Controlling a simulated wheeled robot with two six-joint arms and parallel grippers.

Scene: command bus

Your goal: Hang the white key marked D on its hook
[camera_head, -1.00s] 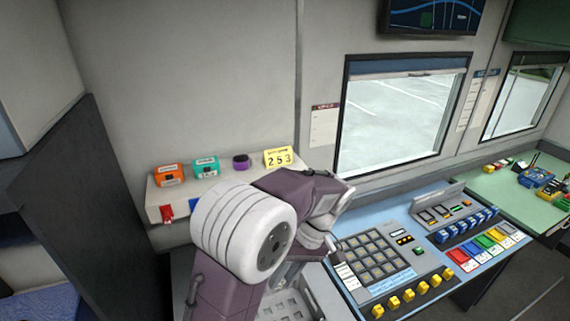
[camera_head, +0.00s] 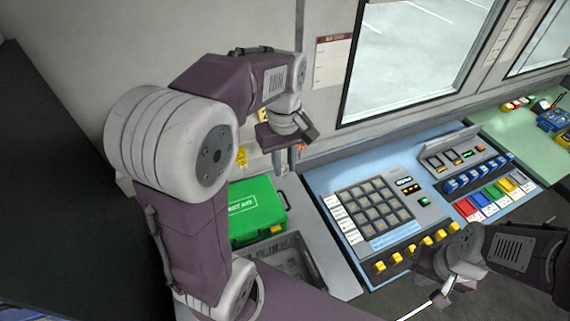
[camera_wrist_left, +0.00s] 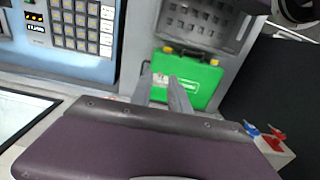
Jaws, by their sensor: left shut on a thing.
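My left gripper (camera_head: 286,158) points down in front of the wall shelf in the head view, above and beside the green case. Its two fingers (camera_wrist_left: 160,80) also show in the left wrist view, close together over that case. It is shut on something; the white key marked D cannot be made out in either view. The pale hook ledge (camera_head: 258,166) is mostly behind my left arm, with a yellow key (camera_head: 242,156) at its front. In the left wrist view a red key (camera_wrist_left: 275,136) and a blue key (camera_wrist_left: 251,129) hang at the ledge. My right gripper (camera_head: 440,298) is low at the right, its jaws unclear.
A blue control panel (camera_head: 330,185) with buttons and yellow switches lies to the right. The window wall is behind.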

